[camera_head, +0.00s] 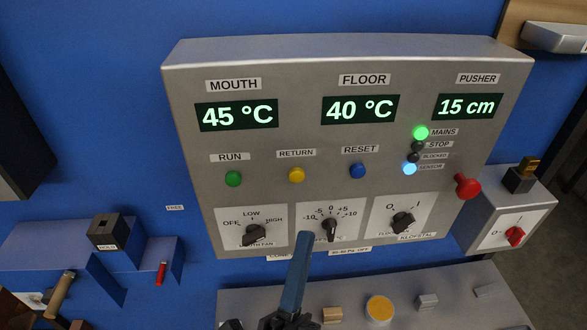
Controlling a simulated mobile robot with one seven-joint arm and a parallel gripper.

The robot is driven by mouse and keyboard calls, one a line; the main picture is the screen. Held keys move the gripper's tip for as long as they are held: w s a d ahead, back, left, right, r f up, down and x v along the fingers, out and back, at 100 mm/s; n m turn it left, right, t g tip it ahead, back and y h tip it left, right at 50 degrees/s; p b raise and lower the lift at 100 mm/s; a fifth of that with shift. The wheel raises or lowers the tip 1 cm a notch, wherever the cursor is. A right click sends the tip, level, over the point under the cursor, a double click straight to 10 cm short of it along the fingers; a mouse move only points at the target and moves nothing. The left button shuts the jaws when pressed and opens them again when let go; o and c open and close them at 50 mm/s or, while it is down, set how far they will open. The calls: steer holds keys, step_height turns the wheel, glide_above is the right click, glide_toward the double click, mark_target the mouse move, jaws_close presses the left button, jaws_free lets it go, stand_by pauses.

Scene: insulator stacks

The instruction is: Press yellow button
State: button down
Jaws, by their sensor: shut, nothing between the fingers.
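The yellow button (296,175) sits on the front of a grey control panel (300,70), under the label RETURN. It lies between a green button (233,179) labelled RUN and a blue button (357,171) labelled RESET. My gripper (304,238) points up from the bottom of the picture, shut and empty. Its tip shows below the yellow button, slightly to the right, over the panel's lower edge. I cannot tell how far the tip is from the panel surface. The gripper hides part of the label under the middle knob.
Three black knobs, one the middle knob (331,229), line the panel's lower part. A red knob (467,186) sticks out at right. A grey surface below holds a yellow disc (379,309) and small blocks. A blue block assembly (60,254) stands left.

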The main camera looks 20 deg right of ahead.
mark_target(294, 198)
steer(key=shift+w, duration=0.1)
steer(key=w+d+b, duration=0.2)
steer(key=w, duration=0.6)
steer(key=shift+w+d, duration=0.2)
steer(key=shift+d, duration=0.05)
steer(key=shift+b, duration=0.4)
stand_by(1.5)
steer(key=shift+w+d, duration=0.1)
steer(key=shift+w, duration=0.3)
